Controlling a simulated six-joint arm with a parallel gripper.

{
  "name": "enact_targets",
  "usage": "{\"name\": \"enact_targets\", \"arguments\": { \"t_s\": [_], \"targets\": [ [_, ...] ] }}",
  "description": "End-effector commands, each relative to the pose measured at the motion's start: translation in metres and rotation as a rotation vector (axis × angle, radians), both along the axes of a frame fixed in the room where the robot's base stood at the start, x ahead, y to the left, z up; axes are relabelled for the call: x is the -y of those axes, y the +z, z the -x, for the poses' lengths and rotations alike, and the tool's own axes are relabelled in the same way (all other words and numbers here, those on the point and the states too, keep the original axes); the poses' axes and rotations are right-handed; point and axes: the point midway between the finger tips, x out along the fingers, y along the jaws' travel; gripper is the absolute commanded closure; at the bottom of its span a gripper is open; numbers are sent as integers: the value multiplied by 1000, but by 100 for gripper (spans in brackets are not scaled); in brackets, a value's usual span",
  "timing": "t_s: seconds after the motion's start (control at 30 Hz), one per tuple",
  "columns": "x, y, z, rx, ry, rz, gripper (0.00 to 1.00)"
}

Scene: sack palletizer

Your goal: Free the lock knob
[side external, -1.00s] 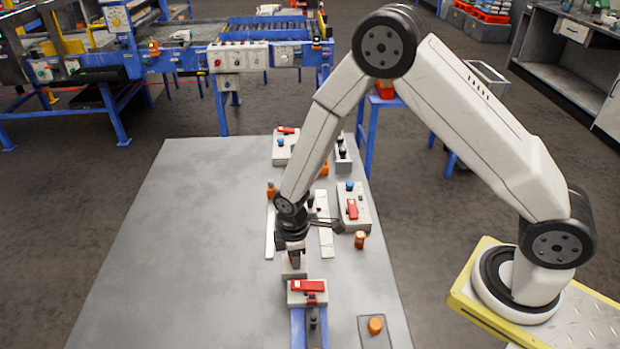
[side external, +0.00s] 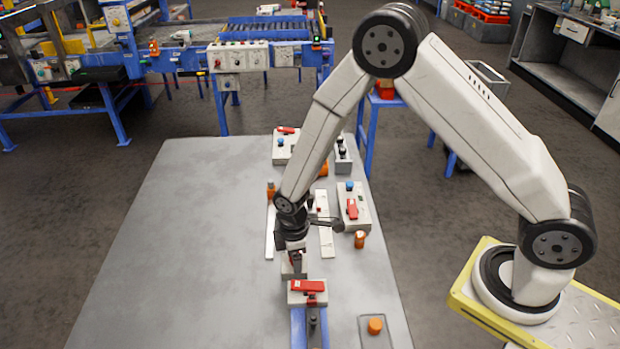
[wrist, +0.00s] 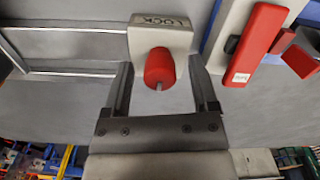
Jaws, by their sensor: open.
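The lock knob (wrist: 160,68) is a red rounded knob with a pale line on its face. It sits on a small white block (wrist: 160,37) marked LOCK in the wrist view. My gripper (wrist: 161,84) is open, with one finger on each side of the knob. I see a gap between the knob and each finger, and it is not gripped. In the side external view my gripper (side external: 297,262) points down over the white lock block (side external: 289,271), just behind the red-handled switch box. The knob is mostly hidden by the gripper there.
A white box with a red lever (side external: 308,286) stands close in front on a blue rail; its red handle (wrist: 253,45) shows at right in the wrist view. An orange button plate (side external: 375,326) lies front right. Other control boxes (side external: 353,205) stand behind. The table's left side is clear.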

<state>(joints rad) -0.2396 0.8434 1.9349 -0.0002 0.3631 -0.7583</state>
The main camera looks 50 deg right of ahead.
Motion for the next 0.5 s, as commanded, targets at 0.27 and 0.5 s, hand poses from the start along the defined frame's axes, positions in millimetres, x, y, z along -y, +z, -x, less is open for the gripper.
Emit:
{"name": "enact_targets", "arguments": {
  "t_s": [0.27,0.5],
  "targets": [
    [0,17,-1,3,0,-1,24],
    [0,44,-1,3,0,-1,24]
  ]
}}
